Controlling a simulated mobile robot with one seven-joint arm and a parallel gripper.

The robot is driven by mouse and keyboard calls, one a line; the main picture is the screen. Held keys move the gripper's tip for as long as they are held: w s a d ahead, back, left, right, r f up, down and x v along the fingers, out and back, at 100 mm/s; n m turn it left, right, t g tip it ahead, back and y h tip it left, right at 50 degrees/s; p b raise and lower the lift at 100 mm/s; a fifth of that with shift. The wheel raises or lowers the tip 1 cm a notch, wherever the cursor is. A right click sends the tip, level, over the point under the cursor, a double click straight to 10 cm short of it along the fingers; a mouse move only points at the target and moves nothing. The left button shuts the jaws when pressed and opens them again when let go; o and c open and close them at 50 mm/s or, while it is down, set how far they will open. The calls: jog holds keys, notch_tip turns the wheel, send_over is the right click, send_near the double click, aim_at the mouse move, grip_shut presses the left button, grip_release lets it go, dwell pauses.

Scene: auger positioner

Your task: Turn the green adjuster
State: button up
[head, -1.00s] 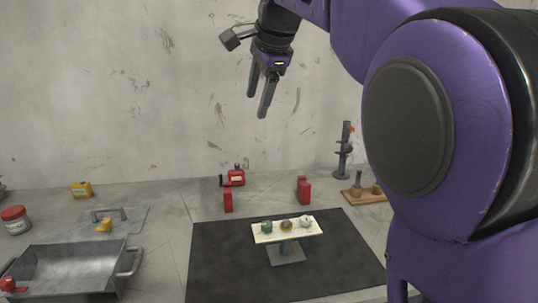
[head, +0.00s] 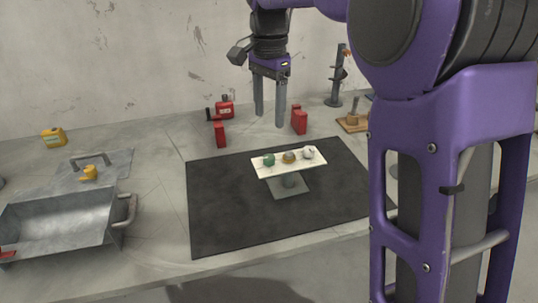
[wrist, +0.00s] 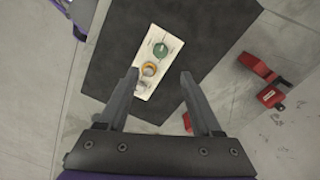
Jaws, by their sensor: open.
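The green adjuster (head: 269,160) is a small knob at the left end of a white panel (head: 316,167) on a grey pedestal (head: 290,188). A brass-coloured knob (head: 289,157) and a white knob (head: 308,153) sit beside it in a row. My gripper (head: 270,118) is open and empty, pointing down, above and behind the panel in the head view. In the wrist view the green adjuster (wrist: 160,50) is at the far end of the panel, beyond the fingertips of my gripper (wrist: 158,74). The white knob is nearest the fingers there.
The pedestal stands on a dark mat (head: 225,215). Red blocks (head: 220,134) (head: 299,121) and a red canister (head: 224,107) stand behind the mat. A metal tray (head: 60,215) is at left, and an auger-like stand (head: 338,80) is at back right.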

aim_at(269, 157)
notch_tip(269, 157, down, 12)
jog(key=shift+r+b, duration=0.15)
jog(key=shift+b, duration=0.95)
jog(key=shift+c, duration=0.3)
grip_shut()
